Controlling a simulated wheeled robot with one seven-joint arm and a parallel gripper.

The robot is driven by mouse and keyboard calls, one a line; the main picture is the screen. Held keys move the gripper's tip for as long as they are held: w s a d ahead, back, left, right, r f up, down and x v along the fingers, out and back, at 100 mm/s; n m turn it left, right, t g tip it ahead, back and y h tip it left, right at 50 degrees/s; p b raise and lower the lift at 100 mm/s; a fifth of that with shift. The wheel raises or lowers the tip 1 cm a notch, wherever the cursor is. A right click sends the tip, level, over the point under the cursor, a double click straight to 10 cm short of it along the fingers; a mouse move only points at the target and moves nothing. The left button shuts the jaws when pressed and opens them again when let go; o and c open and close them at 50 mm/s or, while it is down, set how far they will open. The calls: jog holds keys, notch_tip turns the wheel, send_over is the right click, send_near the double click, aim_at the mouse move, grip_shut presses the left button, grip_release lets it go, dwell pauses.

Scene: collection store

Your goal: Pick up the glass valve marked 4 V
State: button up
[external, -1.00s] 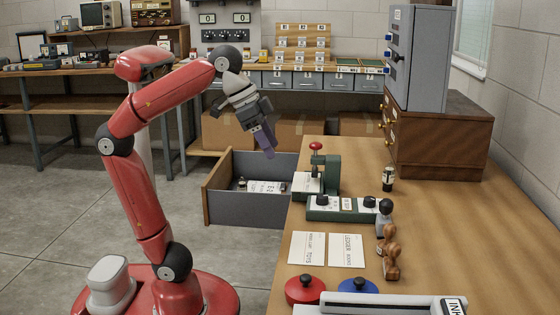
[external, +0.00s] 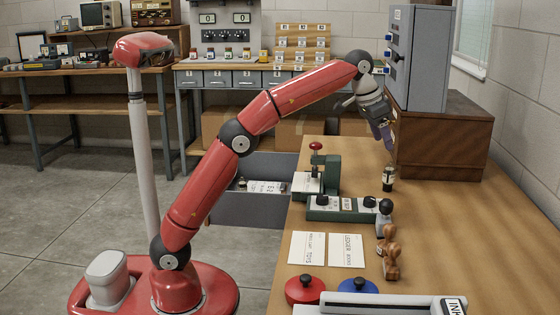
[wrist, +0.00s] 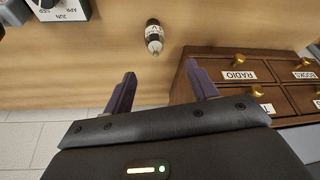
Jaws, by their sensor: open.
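A small glass valve (external: 388,179) with a dark base and a pale label stands on the wooden desk, in front of the drawer cabinet. In the wrist view the valve (wrist: 154,37) shows ahead of my fingers, apart from them; its label is too small to read surely. My gripper (external: 386,140) is above and a little behind the valve, pointing down. In the wrist view its two purple fingers (wrist: 162,88) are wide apart with nothing between them.
A brown drawer cabinet (external: 440,150) with brass knobs stands close to the right of my gripper, a grey box on it. A green press (external: 330,175), a green dial box (external: 340,207) and stamps (external: 390,255) stand nearby. An open drawer (external: 240,208) is at left.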

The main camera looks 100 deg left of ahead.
aim_at(387, 171)
jog(key=x, duration=0.4)
jog(key=s+x, duration=0.1)
jog(key=x, duration=0.3)
jog(key=d+b+x, duration=0.1)
jog(key=x, duration=0.3)
jog(key=shift+s+f, duration=0.1)
jog(key=shift+f, duration=0.45)
jog(key=c, duration=1.1)
jog(key=shift+o, duration=0.2)
jog(key=shift+r, duration=0.1)
